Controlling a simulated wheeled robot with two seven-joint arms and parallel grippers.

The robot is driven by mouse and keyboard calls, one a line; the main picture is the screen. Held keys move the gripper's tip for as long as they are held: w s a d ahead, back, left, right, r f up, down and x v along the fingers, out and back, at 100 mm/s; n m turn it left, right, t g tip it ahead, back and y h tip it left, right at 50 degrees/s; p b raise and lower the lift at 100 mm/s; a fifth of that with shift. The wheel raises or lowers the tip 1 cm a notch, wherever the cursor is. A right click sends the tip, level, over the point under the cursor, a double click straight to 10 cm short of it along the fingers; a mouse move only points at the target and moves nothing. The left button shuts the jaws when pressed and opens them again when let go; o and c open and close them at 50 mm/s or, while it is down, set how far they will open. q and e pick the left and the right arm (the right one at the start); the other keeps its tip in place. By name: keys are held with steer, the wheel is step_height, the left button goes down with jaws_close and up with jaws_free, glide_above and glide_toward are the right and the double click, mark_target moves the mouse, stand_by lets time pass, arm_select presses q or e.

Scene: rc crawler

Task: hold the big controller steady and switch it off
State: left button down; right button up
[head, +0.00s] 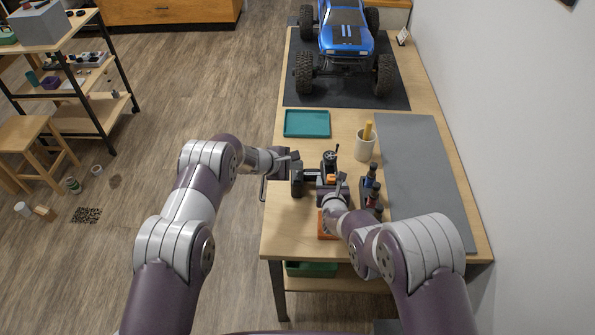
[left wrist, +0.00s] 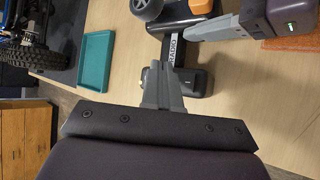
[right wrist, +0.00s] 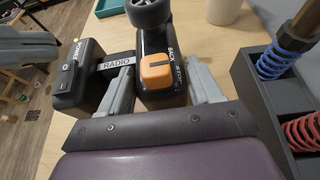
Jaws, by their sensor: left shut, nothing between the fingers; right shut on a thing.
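The big controller (head: 329,163) is dark, with a black wheel, an orange button (right wrist: 168,70) and a grey band reading RADIO. Its boxy foot (right wrist: 78,80) carries a POWER label, and a small pale spot shows on it in the right wrist view. My right gripper (right wrist: 160,85) is shut on the controller's body, one finger on each side. My left gripper (left wrist: 160,78) is shut and empty, its fingertips close beside the foot and the RADIO band. I cannot tell if they touch. The head view shows my left gripper (head: 308,178) left of the controller.
A dark rack with red and blue shocks (head: 361,197) stands just right. Behind are a cream cup (head: 364,148) and a teal tray (head: 306,123). An orange pad (head: 326,229) lies in front. A grey mat (head: 425,165) is clear. A blue crawler (head: 345,35) stands at the far end.

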mark_target(295, 176)
steer(key=shift+f, duration=0.1)
stand_by(0.3)
arm_select(q)
steer(key=shift+w+f, duration=0.1)
steer(key=shift+f, duration=0.35)
steer(key=shift+f, duration=0.3)
stand_by(0.4)
steer(key=shift+r, duration=0.1)
steer(key=shift+r, duration=0.65)
steer(key=shift+s+r, duration=0.2)
steer(key=shift+r, duration=1.05)
steer(key=shift+s+r, duration=0.15)
steer(key=shift+r, duration=1.05)
